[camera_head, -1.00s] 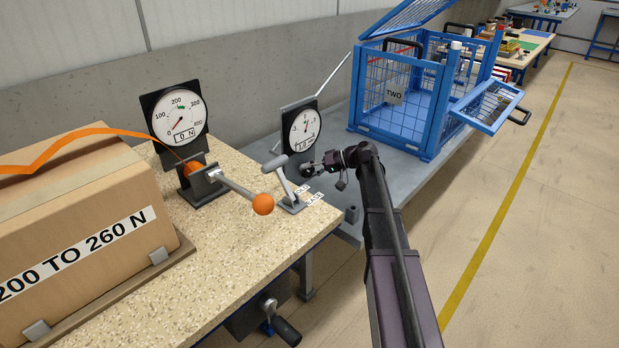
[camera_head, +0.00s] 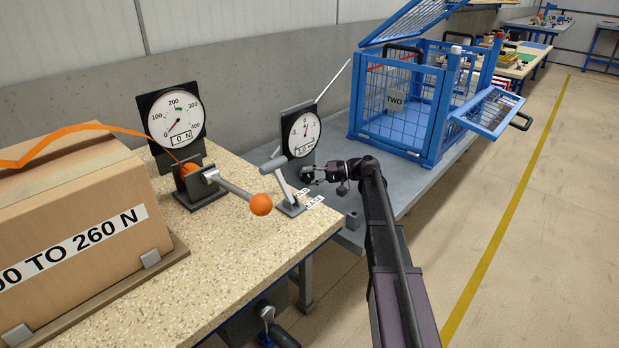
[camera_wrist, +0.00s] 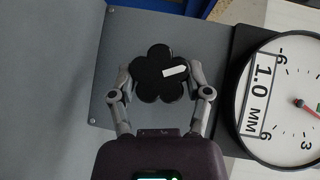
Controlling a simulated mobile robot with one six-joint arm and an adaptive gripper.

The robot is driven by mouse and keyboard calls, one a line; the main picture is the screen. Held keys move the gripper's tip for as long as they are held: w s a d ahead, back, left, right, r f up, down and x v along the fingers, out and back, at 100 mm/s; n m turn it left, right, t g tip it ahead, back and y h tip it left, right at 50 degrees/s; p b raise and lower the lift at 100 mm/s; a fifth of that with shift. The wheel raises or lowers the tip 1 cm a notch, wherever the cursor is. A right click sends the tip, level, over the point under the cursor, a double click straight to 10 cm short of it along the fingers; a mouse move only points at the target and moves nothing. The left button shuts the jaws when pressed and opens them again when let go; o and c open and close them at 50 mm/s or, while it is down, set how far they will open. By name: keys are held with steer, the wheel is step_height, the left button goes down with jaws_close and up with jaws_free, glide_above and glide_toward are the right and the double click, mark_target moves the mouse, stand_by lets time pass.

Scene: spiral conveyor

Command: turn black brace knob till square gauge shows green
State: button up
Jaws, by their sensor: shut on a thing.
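The black lobed brace knob (camera_wrist: 160,76) with a white mark on its face shows in the wrist view. My gripper (camera_wrist: 163,91) is shut on it, one finger on each side. In the head view my gripper (camera_head: 318,173) is at the grey plate beside the gauge, and the knob is mostly hidden. The gauge (camera_head: 301,135), a white round dial on a black plate, reads 1.0 mm. Part of it also shows at the right of the wrist view (camera_wrist: 280,135), with a red needle. I cannot make out any green on it.
A second dial (camera_head: 174,117) reads 0 N, beside a lever with an orange ball (camera_head: 260,205). A grey lever (camera_head: 286,184) stands close left of my gripper. A box (camera_head: 80,215) is at the left. A blue cage (camera_head: 400,105) stands behind. Floor at right is clear.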

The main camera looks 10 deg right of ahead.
steer(key=o, duration=1.2)
steer(key=shift+c, duration=0.2)
steer(key=shift+r+n+h+p, duration=0.15)
steer(key=shift+n+h+p, duration=0.15)
steer(key=shift+p, duration=0.35)
